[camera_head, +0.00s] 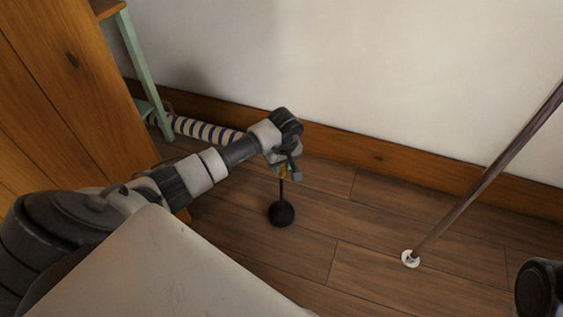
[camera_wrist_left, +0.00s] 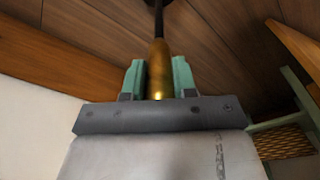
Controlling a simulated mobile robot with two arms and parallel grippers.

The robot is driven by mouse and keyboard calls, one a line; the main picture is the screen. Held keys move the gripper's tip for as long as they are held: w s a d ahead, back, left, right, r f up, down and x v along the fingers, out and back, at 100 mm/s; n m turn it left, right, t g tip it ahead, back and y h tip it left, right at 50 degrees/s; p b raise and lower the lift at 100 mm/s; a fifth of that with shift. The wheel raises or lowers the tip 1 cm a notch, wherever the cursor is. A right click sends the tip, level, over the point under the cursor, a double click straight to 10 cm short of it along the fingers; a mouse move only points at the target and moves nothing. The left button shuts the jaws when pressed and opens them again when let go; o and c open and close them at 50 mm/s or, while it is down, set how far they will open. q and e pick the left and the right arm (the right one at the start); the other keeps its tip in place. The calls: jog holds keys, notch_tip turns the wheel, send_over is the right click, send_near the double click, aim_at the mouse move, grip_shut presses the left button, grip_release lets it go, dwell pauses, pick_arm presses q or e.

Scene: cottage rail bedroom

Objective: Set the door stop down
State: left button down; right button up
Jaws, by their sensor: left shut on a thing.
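The door stop (camera_head: 281,213) has a round black ball at its lower end and a thin dark stem above it. My left gripper (camera_head: 284,172) is shut on its upper end, and the stem hangs down below the fingers. In the left wrist view, the two green fingertips (camera_wrist_left: 157,78) close on a brass-coloured handle (camera_wrist_left: 158,60), with the dark stem (camera_wrist_left: 157,18) beyond it. My right gripper is not in view.
A blue-and-white striped roll (camera_head: 207,131) lies along the skirting board (camera_head: 375,158), beside a green-legged piece of furniture (camera_head: 145,75). A wooden panel (camera_head: 65,90) stands at left. A slanting pole (camera_head: 485,180) meets the floor at right on a white foot. Floor between the ball and pole is clear.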

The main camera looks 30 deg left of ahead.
pick_arm(q)
jog(key=shift+w, duration=0.1)
jog(key=shift+f, duration=0.1)
jog(key=c, duration=1.3)
grip_release()
jog(key=shift+f, duration=0.25)
jog(key=shift+c, duration=0.2)
jog(key=o, duration=0.5)
jog(key=shift+c, duration=0.2)
jog(key=shift+r, duration=0.1)
